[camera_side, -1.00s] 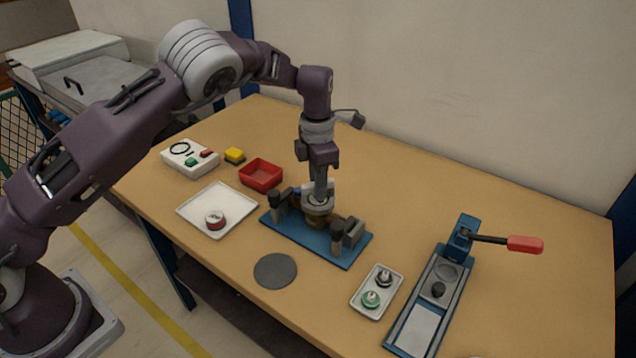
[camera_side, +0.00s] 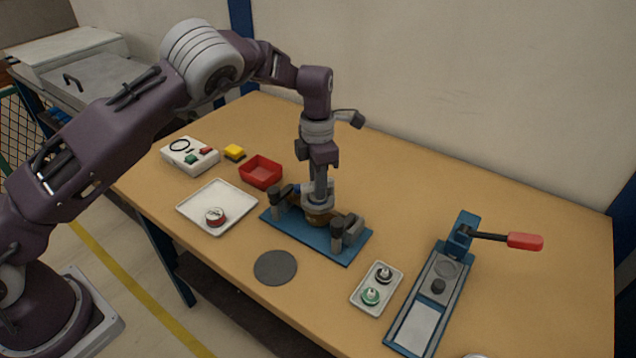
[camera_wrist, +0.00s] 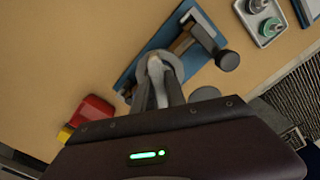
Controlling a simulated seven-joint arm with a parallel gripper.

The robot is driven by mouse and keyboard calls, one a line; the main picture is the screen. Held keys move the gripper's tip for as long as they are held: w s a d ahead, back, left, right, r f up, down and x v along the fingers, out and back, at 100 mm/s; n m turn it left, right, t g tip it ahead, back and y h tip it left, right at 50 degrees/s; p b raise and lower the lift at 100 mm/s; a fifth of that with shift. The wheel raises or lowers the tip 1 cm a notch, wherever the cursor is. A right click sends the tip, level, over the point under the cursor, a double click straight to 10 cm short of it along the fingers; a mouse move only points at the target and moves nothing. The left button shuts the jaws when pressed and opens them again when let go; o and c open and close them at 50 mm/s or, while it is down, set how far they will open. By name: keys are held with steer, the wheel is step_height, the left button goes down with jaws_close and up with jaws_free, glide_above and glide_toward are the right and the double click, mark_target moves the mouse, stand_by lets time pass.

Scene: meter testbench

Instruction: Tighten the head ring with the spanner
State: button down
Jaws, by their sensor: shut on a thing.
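My gripper (camera_side: 319,188) points straight down over the blue fixture plate (camera_side: 345,258). Its fingers are shut on the grey spanner (camera_side: 308,188), which sits at the top of the brass meter body (camera_side: 318,217) between the fixture's clamps. In the wrist view, my fingers (camera_wrist: 158,90) reach down to a pale grey round part (camera_wrist: 170,60) at the meter's top. I cannot tell the spanner from the head ring there. The fingers hide much of the ring and the spanner's fit on it.
The fixture's dark clamp knobs (camera_side: 337,227) stand close on both sides. A white tray (camera_side: 190,212) with a small round part and a red bin (camera_side: 262,172) lie left. A small tray (camera_side: 366,302) and a lever press (camera_side: 466,228) stand right. A dark disc (camera_side: 275,267) lies in front.

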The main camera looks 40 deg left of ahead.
step_height(320, 180, up, 5)
steer(key=shift+w+f, duration=0.1)
steer(key=shift+f, duration=0.1)
steer(key=shift+r+m, duration=0.25)
steer(key=shift+m, duration=0.05)
steer(key=shift+f+m, duration=0.25)
steer(key=shift+m, duration=0.25)
step_height(320, 180, down, 4)
steer(key=shift+f, duration=0.4)
steer(key=shift+s+m, duration=0.2)
steer(key=shift+m, duration=0.8)
steer(key=shift+f+n, duration=0.1)
steer(key=shift+n, duration=1)
steer(key=shift+w+r, duration=0.1)
steer(key=shift+r, duration=0.85)
